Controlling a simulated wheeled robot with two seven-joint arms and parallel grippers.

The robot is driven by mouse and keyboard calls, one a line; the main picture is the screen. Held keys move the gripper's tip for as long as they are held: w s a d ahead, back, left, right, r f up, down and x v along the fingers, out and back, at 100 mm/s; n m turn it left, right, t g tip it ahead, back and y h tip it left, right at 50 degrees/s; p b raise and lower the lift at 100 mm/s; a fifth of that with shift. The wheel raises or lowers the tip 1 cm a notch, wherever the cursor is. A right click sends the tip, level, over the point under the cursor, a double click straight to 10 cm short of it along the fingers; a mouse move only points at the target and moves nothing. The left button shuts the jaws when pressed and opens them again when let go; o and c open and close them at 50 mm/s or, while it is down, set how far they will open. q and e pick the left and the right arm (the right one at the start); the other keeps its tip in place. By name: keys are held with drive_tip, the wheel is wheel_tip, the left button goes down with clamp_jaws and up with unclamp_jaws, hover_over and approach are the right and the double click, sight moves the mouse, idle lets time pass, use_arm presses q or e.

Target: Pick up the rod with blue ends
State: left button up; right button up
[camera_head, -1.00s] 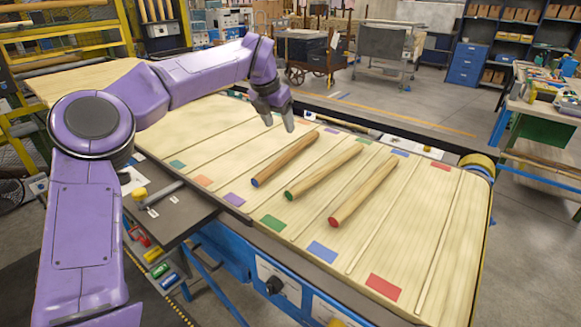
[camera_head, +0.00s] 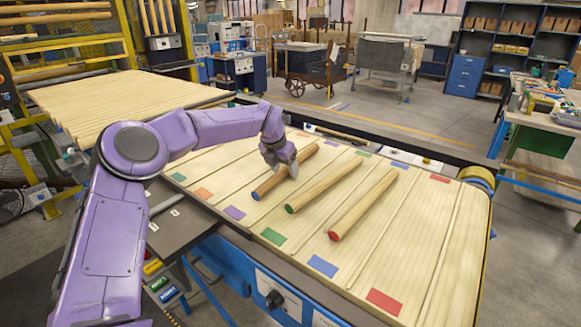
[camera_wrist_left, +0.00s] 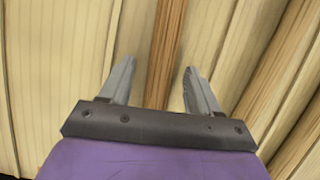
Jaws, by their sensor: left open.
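The rod with a blue end (camera_head: 305,155) is the darker brown one, leftmost of three rods on the slatted conveyor. Only its near end shows blue; its far end shows no clear colour. My left gripper (camera_head: 282,172) is over the middle of this rod and hides part of it. In the left wrist view my left gripper (camera_wrist_left: 160,66) is open, and the brown rod (camera_wrist_left: 163,45) runs between its two fingers, with a gap on each side. I cannot tell how far the fingertips are above the slats. My right gripper does not show.
A green-ended rod (camera_head: 325,186) lies close to the right, then a red-ended rod (camera_head: 362,205). Coloured patches, such as a purple one (camera_head: 235,213) and a red one (camera_head: 384,301), mark the slats. The conveyor's right part is free of rods.

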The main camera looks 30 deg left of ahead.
use_arm(q)
clamp_jaws()
drive_tip(key=shift+r, duration=0.1)
